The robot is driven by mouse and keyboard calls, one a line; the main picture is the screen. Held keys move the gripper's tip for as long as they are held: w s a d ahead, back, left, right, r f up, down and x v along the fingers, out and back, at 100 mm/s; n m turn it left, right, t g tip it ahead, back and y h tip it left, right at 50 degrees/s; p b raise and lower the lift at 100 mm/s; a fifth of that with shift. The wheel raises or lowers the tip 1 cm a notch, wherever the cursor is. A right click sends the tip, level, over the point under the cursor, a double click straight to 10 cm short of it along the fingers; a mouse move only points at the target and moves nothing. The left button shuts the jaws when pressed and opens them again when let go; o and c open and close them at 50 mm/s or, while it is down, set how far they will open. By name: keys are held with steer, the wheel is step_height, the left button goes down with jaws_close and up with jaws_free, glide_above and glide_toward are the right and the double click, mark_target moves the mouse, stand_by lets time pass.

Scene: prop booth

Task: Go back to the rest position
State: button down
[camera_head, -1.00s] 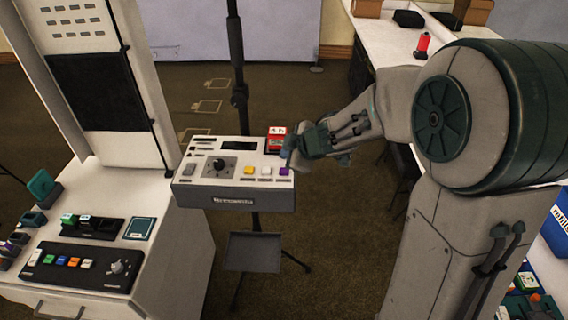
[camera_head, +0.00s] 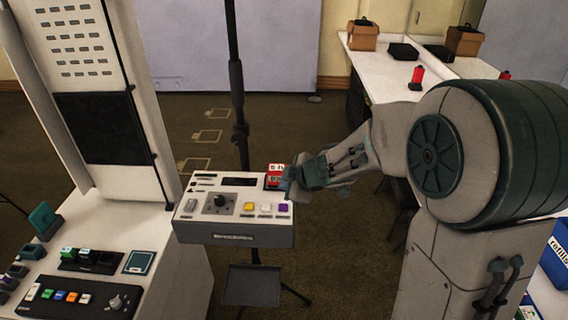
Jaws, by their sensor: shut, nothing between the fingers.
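My gripper (camera_head: 292,183) is at the right back corner of a white control box (camera_head: 232,238) on a stand. The box carries a black knob (camera_head: 220,200), a yellow button (camera_head: 249,206), a white button (camera_head: 265,207) and a purple button (camera_head: 283,207).
A white console (camera_head: 165,262) with several coloured buttons stands at left. A dark stand pole (camera_head: 238,110) rises behind the box, and a small dark tray (camera_head: 251,286) hangs below. A white table (camera_head: 385,68) with boxes and red spools is at back right. Carpet lies between.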

steer(key=shift+r, duration=0.1)
steer(key=s+d+r+m+t+h, duration=0.1)
steer(key=s+d+r+m+h, duration=0.3)
steer(key=d, duration=0.4)
steer(key=s+d+r+m+t+h, duration=0.1)
steer(key=s+d+r+m+h, duration=0.25)
steer(key=d+m, duration=0.4)
steer(key=s+f+m+g+y, duration=0.1)
steer(key=s+m+g, duration=0.4)
steer(key=s, duration=1.2)
steer(key=shift+s+a+f, duration=0.25)
steer(key=shift+a, duration=0.1)
